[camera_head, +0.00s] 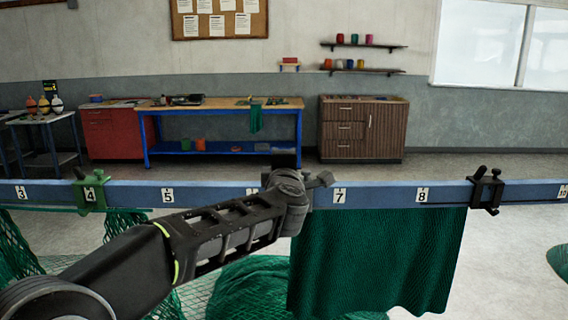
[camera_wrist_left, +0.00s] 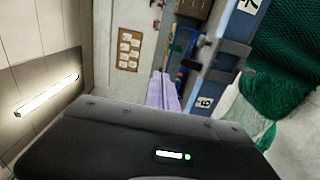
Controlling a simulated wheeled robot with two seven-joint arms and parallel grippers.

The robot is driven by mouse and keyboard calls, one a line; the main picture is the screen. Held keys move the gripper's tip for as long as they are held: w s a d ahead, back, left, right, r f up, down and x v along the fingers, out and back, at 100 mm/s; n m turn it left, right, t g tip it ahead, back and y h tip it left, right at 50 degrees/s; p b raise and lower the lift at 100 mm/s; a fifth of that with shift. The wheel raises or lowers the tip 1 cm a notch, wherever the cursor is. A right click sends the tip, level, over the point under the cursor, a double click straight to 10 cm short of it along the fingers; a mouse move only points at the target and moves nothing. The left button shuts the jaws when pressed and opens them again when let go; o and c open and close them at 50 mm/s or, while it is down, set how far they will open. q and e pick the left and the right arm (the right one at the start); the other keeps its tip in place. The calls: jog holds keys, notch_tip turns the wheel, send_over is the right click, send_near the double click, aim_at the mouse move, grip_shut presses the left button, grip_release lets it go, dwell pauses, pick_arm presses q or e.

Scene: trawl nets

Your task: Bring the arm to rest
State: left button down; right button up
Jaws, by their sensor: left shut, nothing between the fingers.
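My left arm (camera_head: 225,235) comes in from the left in the head view, its wrist in front of the blue rail (camera_head: 380,194) and over the number 6. My left gripper (camera_wrist_left: 163,75) shows in the left wrist view as two pale purple fingers, shut together with nothing between them. The fingers are apart from the rail and point out into the room. In the head view the wrist mostly hides the gripper. My right gripper is in neither view.
A grey clamp (camera_head: 320,181) sits on the rail just right of my wrist, partly hidden; a green clamp (camera_head: 89,193) and a black clamp (camera_head: 487,190) are farther along. A dark green net (camera_head: 380,260) hangs below the rail. Above the rail is free room.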

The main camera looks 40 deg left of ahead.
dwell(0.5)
